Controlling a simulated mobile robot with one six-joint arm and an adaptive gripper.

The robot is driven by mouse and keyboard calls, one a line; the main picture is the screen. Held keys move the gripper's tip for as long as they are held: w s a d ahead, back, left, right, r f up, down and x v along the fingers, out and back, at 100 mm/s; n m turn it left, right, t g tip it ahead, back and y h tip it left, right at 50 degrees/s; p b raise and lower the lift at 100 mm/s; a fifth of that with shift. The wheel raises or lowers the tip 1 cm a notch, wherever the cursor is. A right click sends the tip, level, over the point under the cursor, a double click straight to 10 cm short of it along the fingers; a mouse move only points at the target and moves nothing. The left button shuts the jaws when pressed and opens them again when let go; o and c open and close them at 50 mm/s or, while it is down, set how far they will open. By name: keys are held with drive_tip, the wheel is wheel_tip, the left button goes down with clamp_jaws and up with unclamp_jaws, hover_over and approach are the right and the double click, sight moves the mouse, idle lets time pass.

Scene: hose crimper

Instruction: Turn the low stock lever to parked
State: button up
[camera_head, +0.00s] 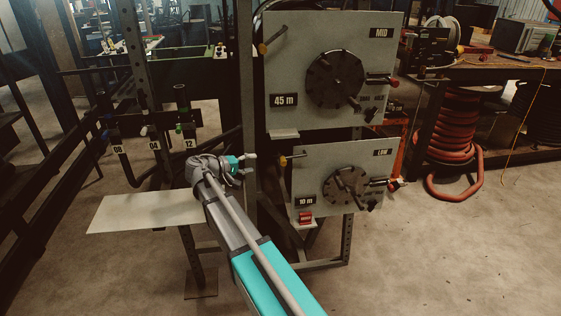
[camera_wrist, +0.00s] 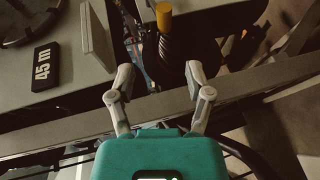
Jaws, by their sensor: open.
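The panel marked LOW (camera_head: 335,165) hangs under the MID panel. At its upper left is a short lever with a yellow end (camera_head: 283,160), sticking out roughly level to the left. In the wrist view the yellow knob (camera_wrist: 164,16) shows at top centre, with a dark ribbed part below it. My gripper (camera_head: 253,164) is open and empty, just left of this lever. In the wrist view its fingertips (camera_wrist: 159,72) are spread, and the knob is beyond them, between their lines and untouched. A red-ended handle (camera_head: 393,186) is on the panel's right side.
The MID panel (camera_head: 290,75) is above, with its own yellow-ended lever (camera_head: 262,48). Its 45 m label (camera_wrist: 42,68) and small ledge (camera_wrist: 97,38) show in the wrist view. A pale shelf (camera_head: 130,213) is left of my arm. Open floor lies front right.

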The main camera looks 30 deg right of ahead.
sight(281, 160)
drive_tip(key=b+x, duration=0.3)
drive_tip(key=x, duration=1)
drive_tip(key=shift+d, duration=0.4)
